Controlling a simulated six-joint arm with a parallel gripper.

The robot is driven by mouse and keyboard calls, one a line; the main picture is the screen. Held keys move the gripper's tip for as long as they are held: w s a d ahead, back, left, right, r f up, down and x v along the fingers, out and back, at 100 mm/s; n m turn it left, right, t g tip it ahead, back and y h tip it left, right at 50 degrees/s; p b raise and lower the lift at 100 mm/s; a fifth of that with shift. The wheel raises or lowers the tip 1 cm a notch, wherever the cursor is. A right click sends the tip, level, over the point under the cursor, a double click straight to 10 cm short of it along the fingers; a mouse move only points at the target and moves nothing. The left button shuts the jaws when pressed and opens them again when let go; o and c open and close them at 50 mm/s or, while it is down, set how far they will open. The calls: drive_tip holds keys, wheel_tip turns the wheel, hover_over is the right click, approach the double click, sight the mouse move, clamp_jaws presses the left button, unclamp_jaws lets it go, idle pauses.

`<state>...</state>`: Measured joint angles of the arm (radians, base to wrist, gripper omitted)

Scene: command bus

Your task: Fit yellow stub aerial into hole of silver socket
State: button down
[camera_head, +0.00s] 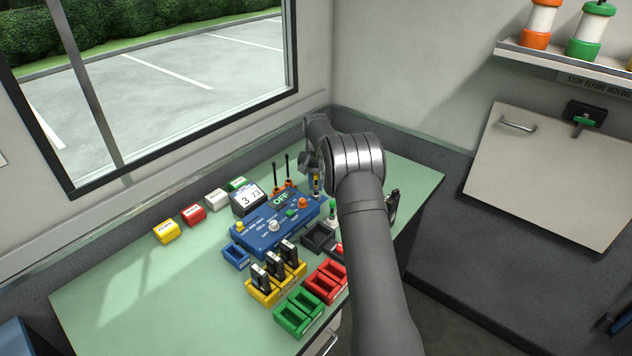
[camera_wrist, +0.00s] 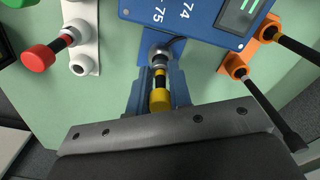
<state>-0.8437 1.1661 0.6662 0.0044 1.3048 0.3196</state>
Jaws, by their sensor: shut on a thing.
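The yellow stub aerial (camera_wrist: 160,98), with a black band, stands between my gripper's fingers (camera_wrist: 160,92) in the wrist view. My gripper is shut on it. Its far end lines up with a silver socket (camera_wrist: 158,53) on a blue bracket at the end of the blue panel. The tip overlaps the socket in this view, and I cannot tell whether it is inside the hole. In the head view my gripper (camera_head: 315,175) is at the panel's far right end, and the aerial shows only as a small yellow patch, largely hidden by my arm.
An orange mount (camera_wrist: 255,45) with two black aerials is close on the right. The blue panel (camera_head: 262,230), yellow rack (camera_head: 262,292) and green trays (camera_head: 298,312) fill the bench's middle.

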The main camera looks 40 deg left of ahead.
drive_tip(key=shift+f, duration=0.65)
drive_tip(key=c, duration=0.9)
unclamp_jaws()
drive_tip(key=shift+r, duration=3.5)
drive_tip(key=shift+f, duration=3.5)
drive_tip(key=shift+r, duration=0.1)
